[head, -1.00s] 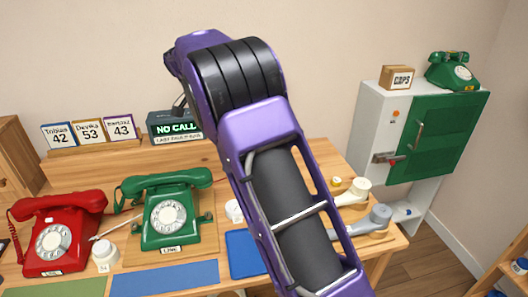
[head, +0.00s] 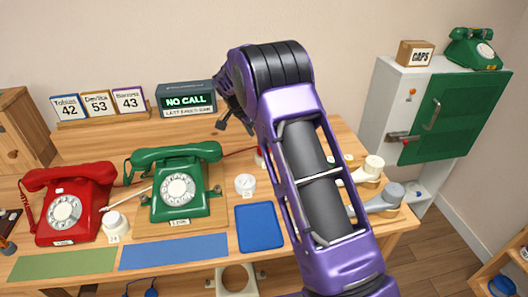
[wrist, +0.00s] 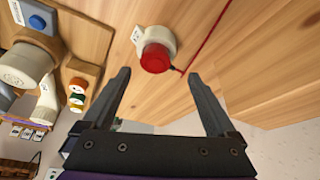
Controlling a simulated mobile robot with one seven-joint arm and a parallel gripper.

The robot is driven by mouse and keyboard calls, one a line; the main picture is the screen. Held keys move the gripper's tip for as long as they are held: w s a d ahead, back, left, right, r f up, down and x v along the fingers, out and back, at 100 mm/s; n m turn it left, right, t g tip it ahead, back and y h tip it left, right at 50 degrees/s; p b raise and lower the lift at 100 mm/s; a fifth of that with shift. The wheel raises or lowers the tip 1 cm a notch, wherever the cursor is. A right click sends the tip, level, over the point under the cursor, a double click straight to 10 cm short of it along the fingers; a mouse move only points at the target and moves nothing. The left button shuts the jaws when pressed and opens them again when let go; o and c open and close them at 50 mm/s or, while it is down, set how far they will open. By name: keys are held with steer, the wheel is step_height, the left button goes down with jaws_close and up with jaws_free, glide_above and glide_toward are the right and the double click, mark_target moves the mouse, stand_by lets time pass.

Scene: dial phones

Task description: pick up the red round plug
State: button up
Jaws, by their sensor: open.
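The red round plug (wrist: 156,58) sits on a small white round holder (wrist: 158,36) with a paper tag, on the wooden table top. A thin red cord runs from beside it. My gripper (wrist: 158,76) is open and empty. In the wrist view its fingertips lie on either side of the plug's near edge, apart from it; the exact gap is unclear. In the head view my gripper (head: 228,118) hangs above the table, right of the green phone, and my arm hides most of the plug's spot.
A green dial phone (head: 178,185) and a red dial phone (head: 70,205) stand at the left. A white tagged pot (head: 245,185) and a blue mat (head: 260,228) lie near my arm. Pale and grey handle-like pieces (head: 380,198) are at the table's right. A cabinet (head: 455,118) stands beyond.

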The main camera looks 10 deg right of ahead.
steer(key=x, duration=0.4)
steer(key=shift+s+d+f, duration=0.15)
steer(key=shift+s+d, duration=0.05)
steer(key=shift+s, duration=0.2)
steer(key=shift+w+d+f, duration=0.1)
steer(key=shift+w+f, duration=0.05)
steer(key=shift+f, duration=0.2)
steer(key=c, duration=1.3)
